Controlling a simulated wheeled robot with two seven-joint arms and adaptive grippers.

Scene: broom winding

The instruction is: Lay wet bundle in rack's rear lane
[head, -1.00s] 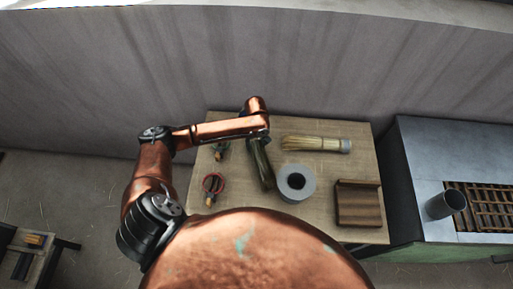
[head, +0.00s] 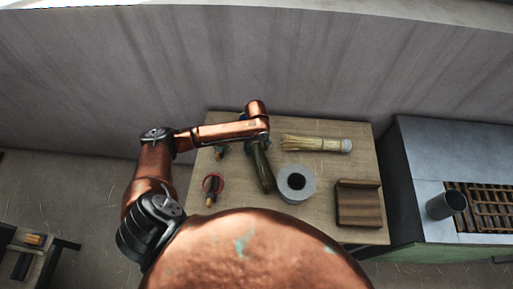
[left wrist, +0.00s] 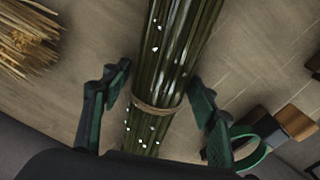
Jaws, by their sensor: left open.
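The wet bundle (head: 262,172), dark green stalks tied with a tan band, lies on the wooden table. In the left wrist view it (left wrist: 170,55) is dotted with bright droplets and runs from top to bottom. My left gripper (left wrist: 158,82) is open, with one finger on each side of the bundle near the band. Gaps show between fingers and stalks. In the head view my forearm hides most of this gripper. A brown slatted rack (head: 490,208) sits in the grey unit at the far right; its lanes are hard to tell. My right gripper is not in view.
A straw broom head (head: 308,143), a grey ring-shaped roll (head: 297,184) and a brown wooden block (head: 358,205) lie right of the bundle. A red-ringed tool (head: 212,186) lies left. A grey cup (head: 446,204) stands beside the rack. The wall is behind the table.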

